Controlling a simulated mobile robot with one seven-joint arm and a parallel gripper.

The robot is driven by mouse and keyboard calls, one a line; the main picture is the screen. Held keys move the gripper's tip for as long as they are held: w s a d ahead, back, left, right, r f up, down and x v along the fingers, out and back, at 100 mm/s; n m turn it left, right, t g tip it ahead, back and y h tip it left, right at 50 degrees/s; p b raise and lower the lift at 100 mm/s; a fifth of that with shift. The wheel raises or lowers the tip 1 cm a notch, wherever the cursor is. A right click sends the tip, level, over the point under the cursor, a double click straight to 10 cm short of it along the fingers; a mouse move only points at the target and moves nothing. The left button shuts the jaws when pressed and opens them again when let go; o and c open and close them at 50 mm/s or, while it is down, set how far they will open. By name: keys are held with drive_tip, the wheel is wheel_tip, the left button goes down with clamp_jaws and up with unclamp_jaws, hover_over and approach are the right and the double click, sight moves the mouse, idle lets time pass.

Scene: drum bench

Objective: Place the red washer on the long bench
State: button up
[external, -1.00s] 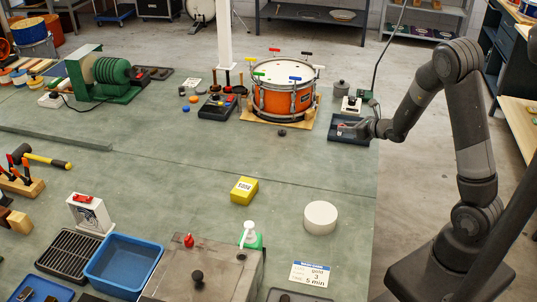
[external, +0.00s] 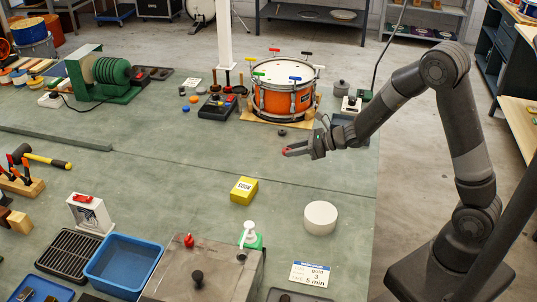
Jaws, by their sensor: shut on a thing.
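My gripper (external: 289,151) is over the middle right of the long bench (external: 160,160), in front of the orange drum. It is shut on the red washer (external: 285,150), which shows as a small red spot at the fingertips. The gripper points left and appears to be above the bench top; the exact height is hard to tell. The bench has a green-grey top with open surface below and left of the gripper.
An orange drum (external: 283,99) on a wooden board stands just behind my gripper. A dark tray (external: 345,128) is partly hidden by my arm. A yellow box (external: 244,190) and a white round block (external: 320,217) stand in front. Bench left of the gripper is clear.

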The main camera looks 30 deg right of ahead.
drive_tip(key=s+a+n+g+y, duration=0.2)
drive_tip(key=s+a+n+g, duration=0.3)
drive_tip(key=a, duration=0.8)
drive_tip(key=n+g, duration=0.2)
hover_over(233, 240)
drive_tip(key=s, duration=0.1)
drive_tip(key=shift+y, duration=0.3)
drive_tip(key=f, duration=0.5)
drive_tip(key=shift+s+a+f, duration=0.1)
drive_tip(key=shift+s+a, duration=0.1)
drive_tip(key=shift+a, duration=0.05)
drive_tip(key=shift+a+f, duration=0.15)
drive_tip(key=shift+f, duration=1.95)
drive_tip(key=shift+f, duration=0.1)
drive_tip(key=o, duration=0.7)
drive_tip(key=shift+o, duration=0.2)
